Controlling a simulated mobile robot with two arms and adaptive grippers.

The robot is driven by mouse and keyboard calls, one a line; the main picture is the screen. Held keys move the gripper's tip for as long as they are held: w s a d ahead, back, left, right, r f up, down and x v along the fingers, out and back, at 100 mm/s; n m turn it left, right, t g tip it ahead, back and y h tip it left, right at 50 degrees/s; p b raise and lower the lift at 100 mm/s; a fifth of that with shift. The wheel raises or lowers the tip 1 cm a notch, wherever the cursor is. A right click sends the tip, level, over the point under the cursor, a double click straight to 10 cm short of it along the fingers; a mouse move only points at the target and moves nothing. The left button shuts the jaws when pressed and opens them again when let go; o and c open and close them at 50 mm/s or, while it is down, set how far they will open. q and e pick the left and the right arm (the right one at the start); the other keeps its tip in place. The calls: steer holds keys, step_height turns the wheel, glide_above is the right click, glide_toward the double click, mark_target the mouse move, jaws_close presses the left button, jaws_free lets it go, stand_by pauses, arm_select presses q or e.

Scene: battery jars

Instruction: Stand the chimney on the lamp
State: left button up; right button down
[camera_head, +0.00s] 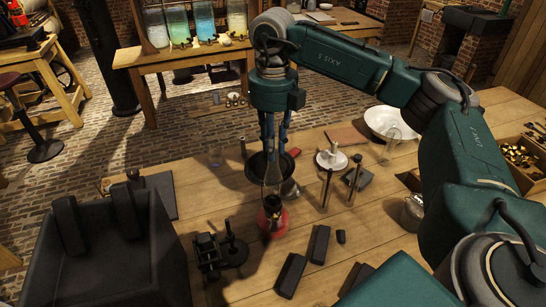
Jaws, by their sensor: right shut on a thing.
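My right gripper (269,140) points straight down over the wooden table and is shut on the clear glass chimney (271,177). The chimney is upright, and its upper part is hard to make out against the gripper and a dark dish. The lamp (272,214), with a red body, stands on the table directly below the chimney. The chimney's lower end is in line with the lamp's top; I cannot tell whether they touch. My left gripper is not in view.
A dark round dish (287,162) is behind the chimney. Thin upright rods (326,188), a black device (222,250) and dark blocks (319,244) stand around the lamp. A large black bin (105,265) is at left; a white bowl (385,120) is at back right.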

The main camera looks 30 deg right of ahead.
step_height(320, 180, down, 4)
steer(key=shift+f+p, duration=0.1)
steer(key=shift+p, duration=0.45)
steer(key=shift+f, duration=0.25)
steer(key=shift+f, duration=0.2)
steer(key=c, duration=1.5)
jaws_free()
steer(key=shift+c, duration=0.2)
steer(key=shift+r, duration=0.15)
